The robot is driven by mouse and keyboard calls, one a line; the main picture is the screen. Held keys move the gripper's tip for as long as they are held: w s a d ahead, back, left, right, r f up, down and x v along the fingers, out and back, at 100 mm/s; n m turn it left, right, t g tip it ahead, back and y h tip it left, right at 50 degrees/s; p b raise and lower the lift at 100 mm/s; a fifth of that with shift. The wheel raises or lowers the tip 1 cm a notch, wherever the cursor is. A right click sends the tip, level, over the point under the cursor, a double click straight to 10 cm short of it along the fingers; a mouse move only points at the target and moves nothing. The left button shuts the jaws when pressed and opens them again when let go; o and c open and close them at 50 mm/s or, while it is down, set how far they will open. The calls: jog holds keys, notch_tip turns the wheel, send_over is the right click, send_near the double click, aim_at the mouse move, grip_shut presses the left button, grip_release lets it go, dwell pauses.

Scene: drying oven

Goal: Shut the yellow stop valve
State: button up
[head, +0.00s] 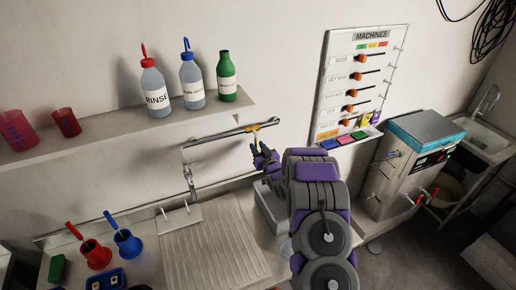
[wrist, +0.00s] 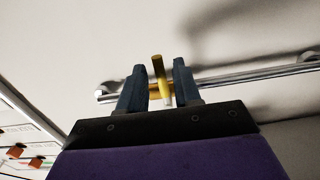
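The yellow stop valve (head: 255,128) sits on a metal wall pipe (head: 205,138) below the shelf. In the wrist view the valve's yellow handle (wrist: 159,68) stands across the line of the pipe (wrist: 240,78). My gripper (head: 258,148) is just below the valve in the head view. In the wrist view my gripper (wrist: 159,78) is open, with one dark finger on each side of the handle. Gaps show between the handle and both fingers. I cannot tell how deep the handle lies between them.
A shelf (head: 110,130) holding several bottles and red cups is above left of the pipe. A machines board (head: 360,80) hangs to the right. Below are a ribbed draining board (head: 215,245) and a tap (head: 190,180). A blue-topped machine (head: 410,160) stands at right.

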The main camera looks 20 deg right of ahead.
jog(key=shift+o, duration=0.2)
jog(key=shift+r, duration=0.2)
jog(key=s, duration=1.7)
jog(key=shift+s+d, duration=0.15)
jog(key=shift+d, duration=0.25)
